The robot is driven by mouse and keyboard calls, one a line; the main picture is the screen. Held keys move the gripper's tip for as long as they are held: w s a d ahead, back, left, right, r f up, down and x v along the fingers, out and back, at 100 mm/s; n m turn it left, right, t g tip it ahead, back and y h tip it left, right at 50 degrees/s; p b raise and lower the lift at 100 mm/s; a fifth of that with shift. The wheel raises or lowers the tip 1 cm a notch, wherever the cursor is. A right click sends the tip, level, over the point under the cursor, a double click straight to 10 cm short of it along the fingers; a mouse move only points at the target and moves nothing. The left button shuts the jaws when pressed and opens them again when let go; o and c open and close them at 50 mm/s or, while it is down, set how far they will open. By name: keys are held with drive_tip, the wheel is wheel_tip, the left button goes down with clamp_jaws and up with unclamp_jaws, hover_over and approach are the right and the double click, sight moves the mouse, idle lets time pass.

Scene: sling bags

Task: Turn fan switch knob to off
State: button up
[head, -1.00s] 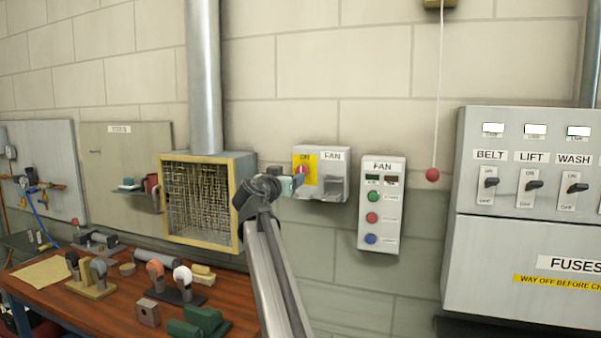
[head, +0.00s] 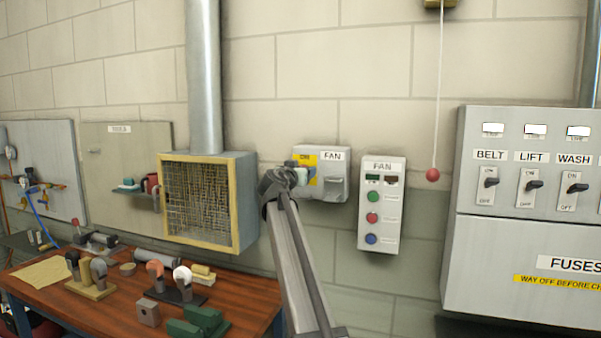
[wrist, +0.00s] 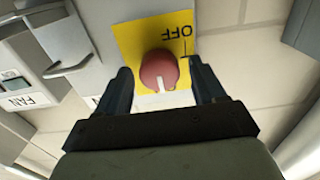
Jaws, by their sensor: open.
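The red round knob (wrist: 158,70) shows in the wrist view on the yellow plate (wrist: 131,35). Its white mark points away from the OFF label, toward the gripper's palm. My gripper (head: 300,173) is in front of the plate and hides the knob in the head view. In the wrist view my gripper (wrist: 160,73) is open, with one finger on each side of the knob; contact cannot be told.
A FAN button panel (head: 383,167) is just right of the switch box. A yellow-framed mesh box (head: 247,205) stands close on the left. A pull cord with a red ball (head: 432,175) hangs further right. A wooden bench (head: 60,300) is at lower left.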

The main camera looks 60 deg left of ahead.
drive_tip(key=c, duration=1.1)
drive_tip(key=shift+o, duration=0.2)
drive_tip(key=shift+s+a+f+n, duration=0.1)
drive_tip(key=shift+n, duration=4.4)
drive_tip(key=shift+s+a+f+n, duration=0.1)
drive_tip(key=shift+n, duration=4.4)
drive_tip(key=o, duration=1.1)
drive_tip(key=shift+c, duration=0.2)
